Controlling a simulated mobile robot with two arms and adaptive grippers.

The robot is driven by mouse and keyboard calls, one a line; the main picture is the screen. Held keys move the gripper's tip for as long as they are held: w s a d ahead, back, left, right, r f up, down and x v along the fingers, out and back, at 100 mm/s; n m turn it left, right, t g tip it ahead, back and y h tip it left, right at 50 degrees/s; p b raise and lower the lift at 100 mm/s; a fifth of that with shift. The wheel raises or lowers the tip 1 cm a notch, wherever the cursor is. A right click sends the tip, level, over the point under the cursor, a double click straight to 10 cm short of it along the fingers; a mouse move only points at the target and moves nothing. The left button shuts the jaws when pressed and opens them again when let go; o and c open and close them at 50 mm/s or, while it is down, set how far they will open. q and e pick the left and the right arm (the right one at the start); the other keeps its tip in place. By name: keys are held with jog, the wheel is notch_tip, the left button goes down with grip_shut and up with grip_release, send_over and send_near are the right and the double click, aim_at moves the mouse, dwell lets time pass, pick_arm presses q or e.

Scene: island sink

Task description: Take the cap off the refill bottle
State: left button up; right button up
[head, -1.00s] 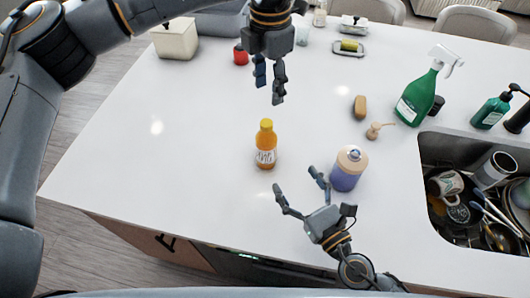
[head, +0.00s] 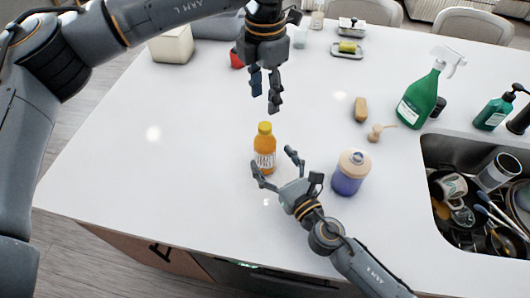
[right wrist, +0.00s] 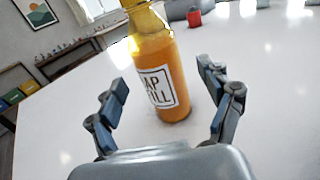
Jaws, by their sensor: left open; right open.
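The refill bottle (head: 264,152) is orange with a white label and stands upright on the white counter, its yellow cap (head: 265,128) on top. In the right wrist view the bottle (right wrist: 160,80) stands between and beyond the open fingers, and its top is cut off by the frame edge. My right gripper (head: 275,160) is open, low in front of the bottle, with no clear contact. My left gripper (head: 264,103) is open and empty, pointing down above and behind the cap.
A wooden pump head (head: 376,133), a brown sponge (head: 360,109) and a green spray bottle (head: 418,100) are farther right. The sink (head: 432,190) holds dishes. The counter left of the bottle is clear.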

aim_at(271, 157)
jog(key=shift+x, duration=2.05)
grip_shut()
